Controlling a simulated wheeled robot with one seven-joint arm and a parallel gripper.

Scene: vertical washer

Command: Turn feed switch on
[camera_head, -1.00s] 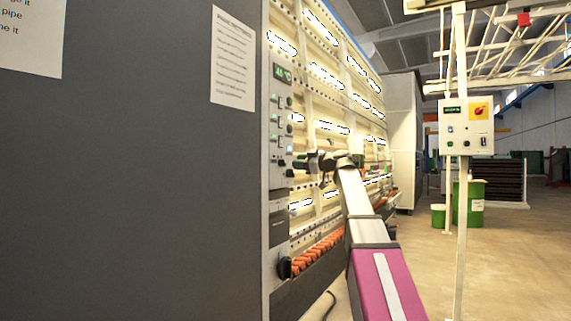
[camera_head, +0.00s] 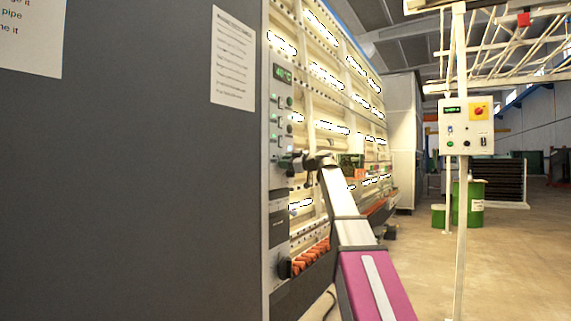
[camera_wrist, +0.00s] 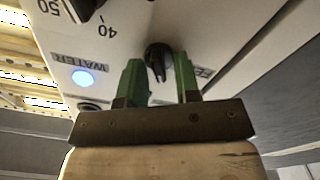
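The feed switch (camera_wrist: 158,58) is a black rotary knob on a white panel in the wrist view, beside a label that is partly hidden and starts with "FE". My gripper (camera_wrist: 158,70) has two green fingers, one on each side of the knob, with visible gaps to it. The gripper is open, and the knob sits between the fingertips. In the head view, my gripper (camera_head: 289,163) is at the narrow control panel (camera_head: 279,115) on the washer's end. The switch itself is too small to make out there.
A lit button (camera_wrist: 83,78) labelled WATER and a dial (camera_wrist: 82,8) with 40 and 50 marks lie near the fingers. A second control box (camera_head: 466,126) stands on a post to the right. Open floor (camera_head: 500,265) lies right of my arm.

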